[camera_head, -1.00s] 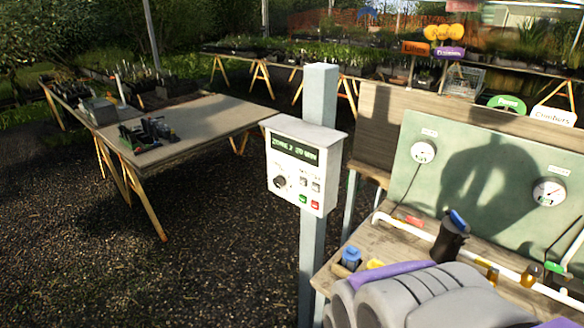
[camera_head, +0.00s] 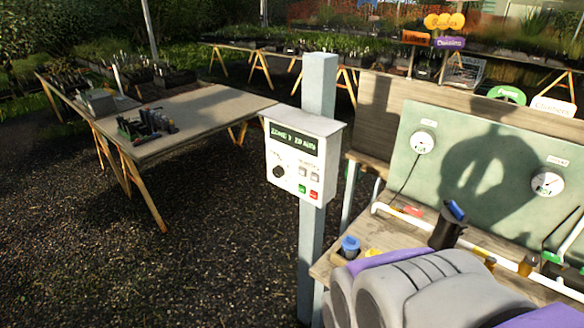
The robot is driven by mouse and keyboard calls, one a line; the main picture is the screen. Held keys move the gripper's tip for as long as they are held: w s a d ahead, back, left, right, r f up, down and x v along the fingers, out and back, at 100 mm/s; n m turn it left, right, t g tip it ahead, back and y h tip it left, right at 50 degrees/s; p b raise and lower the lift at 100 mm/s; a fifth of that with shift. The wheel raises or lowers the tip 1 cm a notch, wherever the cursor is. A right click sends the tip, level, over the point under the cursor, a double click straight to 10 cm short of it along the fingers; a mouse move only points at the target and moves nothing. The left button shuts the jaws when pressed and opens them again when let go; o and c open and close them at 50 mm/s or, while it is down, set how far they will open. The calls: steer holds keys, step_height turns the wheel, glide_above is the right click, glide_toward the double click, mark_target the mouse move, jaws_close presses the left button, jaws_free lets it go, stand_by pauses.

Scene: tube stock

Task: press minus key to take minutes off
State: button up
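A white control box (camera_head: 288,192) is mounted on a grey-blue post in the middle of the view. Its dark display (camera_head: 294,138) shows green text, seemingly a zone and a number of minutes, too blurred to read surely. Below it are a black knob (camera_head: 279,172), a left grey key (camera_head: 303,171) and a right grey key (camera_head: 314,175) under a small label. A green key (camera_head: 302,189) and a red key (camera_head: 313,195) sit lower. The signs on the grey keys are too small to tell which is minus. My gripper is not in view.
A wooden bench (camera_head: 322,270) at right holds a white pipe, a black holder (camera_head: 446,233) and small caps. A green panel (camera_head: 493,166) with gauges stands behind it. My grey and purple body part covers the lower right. Gravel is clear at left, before a trestle table (camera_head: 205,115).

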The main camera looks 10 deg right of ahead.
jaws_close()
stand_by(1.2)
